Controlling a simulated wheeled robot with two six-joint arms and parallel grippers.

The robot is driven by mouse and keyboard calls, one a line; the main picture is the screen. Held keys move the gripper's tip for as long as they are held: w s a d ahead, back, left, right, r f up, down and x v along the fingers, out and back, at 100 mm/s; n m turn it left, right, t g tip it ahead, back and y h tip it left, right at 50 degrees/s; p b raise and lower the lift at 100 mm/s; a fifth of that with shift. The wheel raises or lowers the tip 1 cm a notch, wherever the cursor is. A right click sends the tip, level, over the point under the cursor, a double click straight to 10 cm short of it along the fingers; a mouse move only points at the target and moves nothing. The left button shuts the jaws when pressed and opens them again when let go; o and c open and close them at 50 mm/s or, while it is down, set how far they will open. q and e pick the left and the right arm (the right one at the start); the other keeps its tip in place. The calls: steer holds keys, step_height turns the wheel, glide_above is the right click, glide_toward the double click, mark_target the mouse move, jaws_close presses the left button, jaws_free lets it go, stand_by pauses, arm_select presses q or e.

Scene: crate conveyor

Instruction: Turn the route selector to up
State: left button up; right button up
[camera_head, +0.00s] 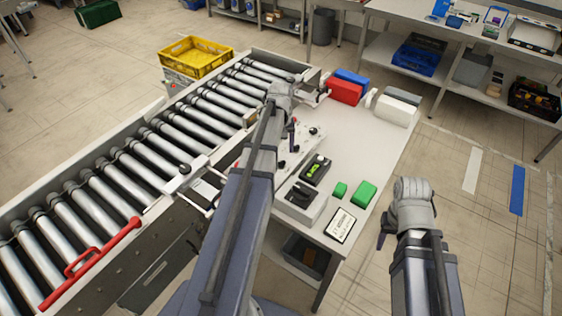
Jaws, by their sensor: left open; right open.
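A white control panel (309,140) lies on the table beside the conveyor, with small dark knobs and an upright dark lever (292,134). I cannot tell which of these is the route selector, or how it is set; my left arm hides part of the panel. My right gripper (384,236) is open and empty, right of the table and over the floor.
A roller conveyor (128,165) runs along the left, with a red bar (92,264) across its near end and a yellow crate (195,57) beyond. Red (345,91), blue and white boxes stand at the table's far end. Green blocks (364,193) and a sign (341,225) lie nearer.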

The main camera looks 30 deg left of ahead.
mark_target(281, 163)
arm_select(q)
step_height(281, 163, down, 6)
steer(key=b, duration=0.4)
steer(key=shift+r+b, duration=0.1)
steer(key=shift+b, duration=0.3)
jaws_close()
